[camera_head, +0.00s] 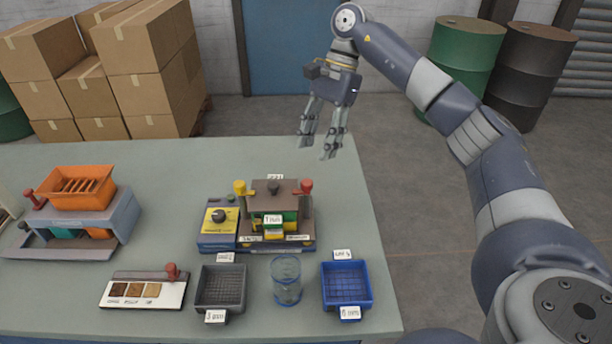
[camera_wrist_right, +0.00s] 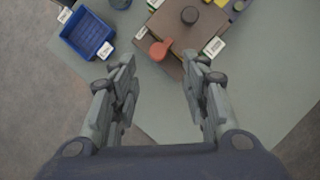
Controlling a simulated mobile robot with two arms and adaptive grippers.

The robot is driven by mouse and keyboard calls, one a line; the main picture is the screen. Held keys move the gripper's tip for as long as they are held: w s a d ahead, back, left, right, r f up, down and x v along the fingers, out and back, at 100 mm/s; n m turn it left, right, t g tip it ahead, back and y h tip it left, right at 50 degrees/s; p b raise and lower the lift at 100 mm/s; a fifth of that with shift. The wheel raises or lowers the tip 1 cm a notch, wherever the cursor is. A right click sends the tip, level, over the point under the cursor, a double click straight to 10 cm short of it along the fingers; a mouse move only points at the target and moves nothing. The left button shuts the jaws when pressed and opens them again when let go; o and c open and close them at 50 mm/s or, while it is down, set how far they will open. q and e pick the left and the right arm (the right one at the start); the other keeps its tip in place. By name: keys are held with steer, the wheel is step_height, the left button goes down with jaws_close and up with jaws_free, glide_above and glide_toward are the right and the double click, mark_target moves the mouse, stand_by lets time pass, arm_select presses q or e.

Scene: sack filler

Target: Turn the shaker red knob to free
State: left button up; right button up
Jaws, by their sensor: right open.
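The shaker (camera_head: 275,215) is a brown-topped stack with green and yellow layers on the table. Its red knob (camera_head: 306,187) stands at the top right corner, and a yellow knob (camera_head: 240,188) stands at the top left. The red knob also shows in the right wrist view (camera_wrist_right: 159,50), with the brown top plate around it. My right gripper (camera_head: 318,147) is open and empty, above the table's back right edge, behind and apart from the shaker. In the wrist view its fingers (camera_wrist_right: 155,85) are spread, with the red knob beyond their tips. My left gripper is not in view.
A blue sieve tray (camera_head: 367,285), a clear beaker (camera_head: 286,290) and a grey sieve tray (camera_head: 244,290) stand in front. A yellow-and-blue control box (camera_head: 218,225) adjoins the shaker at left. An orange hopper machine (camera_head: 75,190) stands farther left. The table (camera_head: 180,165) behind is clear.

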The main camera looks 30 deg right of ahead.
mark_target(307, 181)
steer(key=p+x, duration=0.1)
steer(key=x, duration=0.6)
steer(key=shift+s+a, duration=0.15)
steer(key=shift+s+a+f+p, duration=0.2)
steer(key=shift+f+p, duration=0.1)
steer(key=shift+f, duration=0.3)
steer(key=shift+w, duration=0.1)
jaws_close()
